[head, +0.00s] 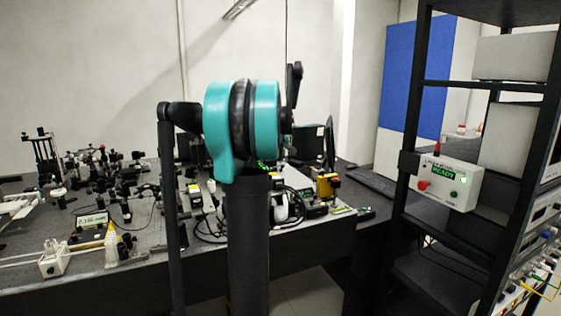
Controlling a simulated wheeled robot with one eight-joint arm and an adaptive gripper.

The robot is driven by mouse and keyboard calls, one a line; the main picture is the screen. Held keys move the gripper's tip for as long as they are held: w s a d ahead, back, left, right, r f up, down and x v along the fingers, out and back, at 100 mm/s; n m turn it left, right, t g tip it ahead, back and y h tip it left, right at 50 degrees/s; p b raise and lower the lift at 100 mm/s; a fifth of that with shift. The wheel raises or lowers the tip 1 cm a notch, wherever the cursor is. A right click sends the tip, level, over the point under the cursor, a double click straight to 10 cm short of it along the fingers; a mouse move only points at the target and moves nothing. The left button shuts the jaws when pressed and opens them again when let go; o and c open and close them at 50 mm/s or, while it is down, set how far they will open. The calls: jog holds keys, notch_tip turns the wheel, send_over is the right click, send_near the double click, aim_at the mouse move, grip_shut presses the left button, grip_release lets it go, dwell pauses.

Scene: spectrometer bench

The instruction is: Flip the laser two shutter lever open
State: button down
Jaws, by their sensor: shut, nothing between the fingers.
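Only the head view is given. The optical bench (140,272) runs across the left and middle, crowded with small mounts and boxes. I cannot make out which unit is laser two, and I see no shutter lever clearly enough to name it. My arm's teal joint (218,125) and dark links stand in front of the middle of the bench and hide part of it. I cannot make out my gripper's fingers in this view.
A black rack (407,120) stands at the right. A white control box (468,190) on it has a lit green READY display, a red button and a green button. Black cables (207,236) lie coiled on the bench. A yellow-tipped bottle (111,245) stands near the front left.

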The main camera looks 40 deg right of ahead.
dwell(0.3)
jog(key=w+a+r+v, duration=0.1)
jog(key=w+v, duration=0.1)
jog(key=v, duration=1)
jog(key=shift+a+r, duration=0.25)
jog(key=shift+a, duration=0.1)
